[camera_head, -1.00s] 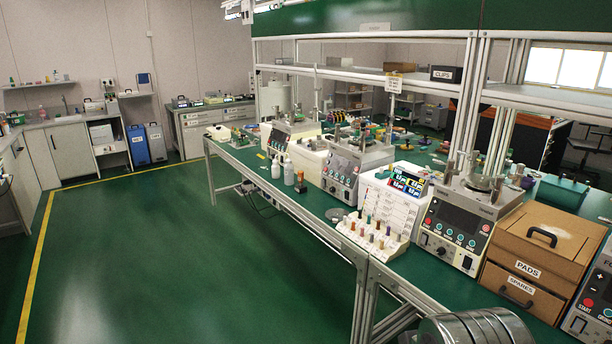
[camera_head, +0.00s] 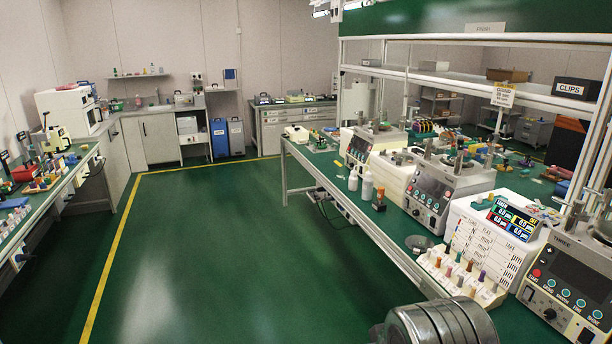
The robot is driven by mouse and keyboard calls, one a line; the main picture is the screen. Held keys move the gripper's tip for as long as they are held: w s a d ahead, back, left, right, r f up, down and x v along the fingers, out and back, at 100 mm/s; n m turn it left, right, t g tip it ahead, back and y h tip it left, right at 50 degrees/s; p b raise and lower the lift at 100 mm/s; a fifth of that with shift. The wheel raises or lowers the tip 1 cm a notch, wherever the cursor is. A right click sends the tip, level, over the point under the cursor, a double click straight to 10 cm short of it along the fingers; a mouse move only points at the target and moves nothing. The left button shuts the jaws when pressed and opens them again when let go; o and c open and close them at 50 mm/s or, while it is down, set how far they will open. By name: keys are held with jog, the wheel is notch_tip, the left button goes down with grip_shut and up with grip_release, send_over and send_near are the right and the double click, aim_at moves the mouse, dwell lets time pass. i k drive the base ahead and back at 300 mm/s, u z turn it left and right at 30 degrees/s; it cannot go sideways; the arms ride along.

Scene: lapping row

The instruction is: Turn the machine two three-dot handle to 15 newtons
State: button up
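Several lapping machines stand in a row on the green bench along the right side. The middle one (camera_head: 436,192) has a steel top, a dark screen and a row of knobs on its front. A nearer machine (camera_head: 568,280) at the right edge has a label that seems to read THREE. Another machine (camera_head: 366,150) stands farther back. The middle one may be machine two, but its label is too small to read. I cannot make out a three-dot handle or any force reading. My gripper is not in view; only a metal arm part of mine shows at the bottom.
A white drawer unit with a colour display (camera_head: 490,240) stands between the two nearer machines. A rack of coloured pegs (camera_head: 461,277) and white bottles (camera_head: 366,186) line the bench's front edge. The green floor (camera_head: 220,250) is open. Another bench (camera_head: 40,205) runs along the left.

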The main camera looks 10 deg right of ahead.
aim_at(491, 152)
jog(key=u, duration=0.25)
jog(key=i, duration=2.15)
jog(key=z, duration=0.7)
jog(key=i, duration=0.6)
jog(key=z, duration=0.85)
jog(key=i, duration=0.6)
jog(key=z, duration=0.4)
